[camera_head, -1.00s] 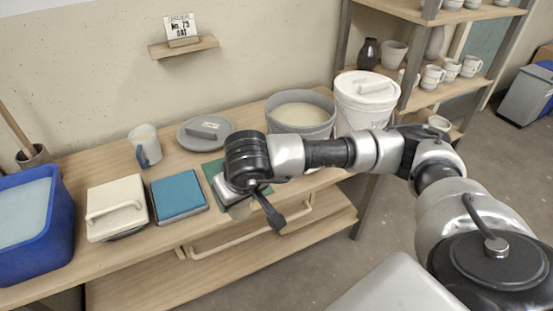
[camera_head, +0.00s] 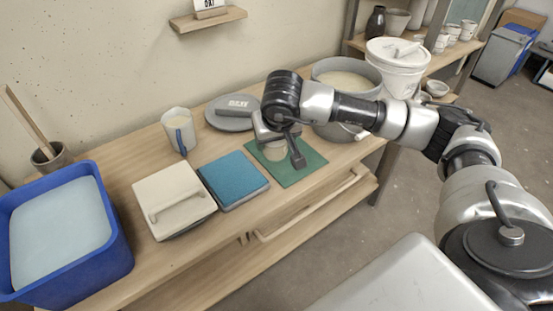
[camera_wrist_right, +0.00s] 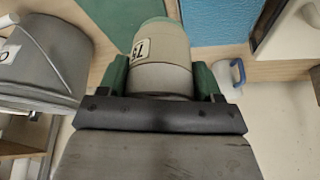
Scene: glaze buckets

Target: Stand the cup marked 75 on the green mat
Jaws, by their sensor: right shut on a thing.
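My right gripper (camera_head: 268,142) is shut on a beige cup (camera_head: 275,151), with one finger on each side of it. In the right wrist view the cup (camera_wrist_right: 165,78) sits between the green-padded fingers (camera_wrist_right: 162,85). Its white label shows 75 turned on its side. The cup is at the green mat (camera_head: 306,168), over its rear left part. The gripper and wrist cover much of the cup, and I cannot tell whether its base touches the mat. My left gripper is not in view.
A blue sponge-like block (camera_head: 233,180) lies just left of the mat. A grey bucket (camera_head: 345,72) stands behind right, and a grey lid (camera_head: 232,112) lies behind left. A white mug with a blue handle (camera_head: 179,130) and a blue tub (camera_head: 120,235) are further left.

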